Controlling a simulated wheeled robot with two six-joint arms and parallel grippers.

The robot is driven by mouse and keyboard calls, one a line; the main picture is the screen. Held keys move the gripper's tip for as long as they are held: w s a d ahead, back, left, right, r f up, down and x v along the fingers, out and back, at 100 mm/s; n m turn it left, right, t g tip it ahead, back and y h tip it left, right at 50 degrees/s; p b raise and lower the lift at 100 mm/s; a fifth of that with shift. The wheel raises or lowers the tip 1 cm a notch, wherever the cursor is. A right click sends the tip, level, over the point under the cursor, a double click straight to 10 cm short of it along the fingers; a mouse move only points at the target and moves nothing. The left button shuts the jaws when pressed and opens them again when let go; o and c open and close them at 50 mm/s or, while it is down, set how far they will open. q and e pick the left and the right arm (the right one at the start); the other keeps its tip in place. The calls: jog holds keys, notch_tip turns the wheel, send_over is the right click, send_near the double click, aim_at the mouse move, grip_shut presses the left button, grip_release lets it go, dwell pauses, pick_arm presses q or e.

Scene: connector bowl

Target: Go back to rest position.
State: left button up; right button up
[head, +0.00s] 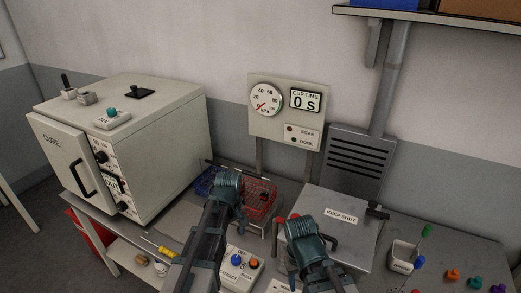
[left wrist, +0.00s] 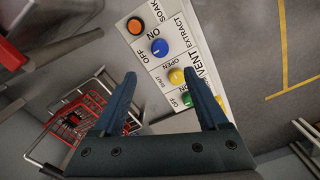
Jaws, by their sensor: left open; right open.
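My left gripper (head: 228,186) is above the bench, in front of the red wire basket (head: 262,199) in the head view. In the left wrist view my left gripper (left wrist: 165,92) is open with nothing between its fingers. Below it is the control panel (left wrist: 160,45) with orange, blue, yellow and green knobs. My right gripper (head: 303,232) is in front of the grey box marked KEEP SHUT (head: 345,215). Its fingertips are hard to make out in the head view.
A cream CURE cabinet (head: 150,140) stands at the left. A gauge board (head: 287,110) showing 0 S stands behind. A white cup (head: 402,256) and several small coloured pieces lie at the right. A shelf (head: 430,14) overhangs the upper right.

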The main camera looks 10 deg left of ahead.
pick_arm(q)
jog(key=s+d+f+m+y+b, duration=0.1)
jog(key=s+d+f+m+b, duration=0.3)
jog(key=s+d+m, duration=0.6)
jog(key=s+m, duration=0.2)
jog(key=s, duration=0.2)
jog(key=shift+s+d+f+m, duration=0.15)
jog(key=shift+s+d+m, duration=0.05)
jog(key=shift+s+m, duration=0.2)
jog(key=shift+c, duration=0.2)
